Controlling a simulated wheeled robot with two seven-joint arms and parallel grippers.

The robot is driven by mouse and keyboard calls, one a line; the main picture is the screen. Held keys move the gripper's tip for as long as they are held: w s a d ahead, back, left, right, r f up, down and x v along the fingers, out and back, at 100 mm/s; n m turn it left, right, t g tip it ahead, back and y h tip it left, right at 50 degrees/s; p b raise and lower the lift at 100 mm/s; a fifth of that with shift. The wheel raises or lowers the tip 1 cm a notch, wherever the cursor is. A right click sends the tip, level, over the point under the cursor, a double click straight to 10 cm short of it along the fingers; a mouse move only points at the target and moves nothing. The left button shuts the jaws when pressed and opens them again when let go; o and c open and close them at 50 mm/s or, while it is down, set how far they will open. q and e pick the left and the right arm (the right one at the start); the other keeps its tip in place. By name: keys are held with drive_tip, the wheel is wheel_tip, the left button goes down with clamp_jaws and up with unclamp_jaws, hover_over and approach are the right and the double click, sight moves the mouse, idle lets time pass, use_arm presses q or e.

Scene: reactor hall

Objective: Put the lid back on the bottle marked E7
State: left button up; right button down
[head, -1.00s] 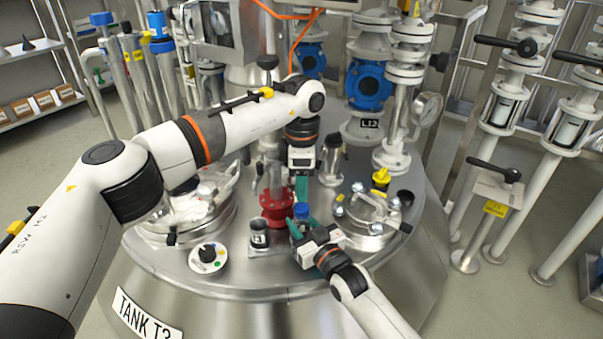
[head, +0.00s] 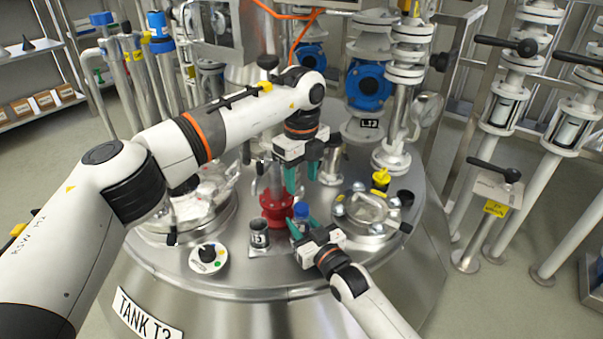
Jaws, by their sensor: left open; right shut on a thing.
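A small bottle with a blue top (head: 301,210) stands upright on the tank top, just right of the red flanged fitting. The blue top sits at the bottle's upper end; I cannot read an E7 mark or tell if it is screwed tight. My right gripper (head: 304,224) is shut on this bottle from the front right, its green fingers hiding most of the bottle body. My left gripper (head: 302,180) points down above the blue top, open and empty, its green fingertips apart and clear of it.
A red flanged fitting (head: 277,208) with a clear tube stands close left. A dark-mouthed cup (head: 259,236) and a round dial (head: 208,257) are at the front left. A clamped hatch (head: 366,213) is at the right. Pipes and blue valves stand behind.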

sight(301, 207)
use_arm(q)
drive_tip(key=n, duration=0.6)
drive_tip(key=shift+r+n, duration=0.15)
drive_tip(key=shift+n, duration=0.15)
drive_tip(key=shift+f, duration=4)
drive_tip(key=shift+c, duration=0.6)
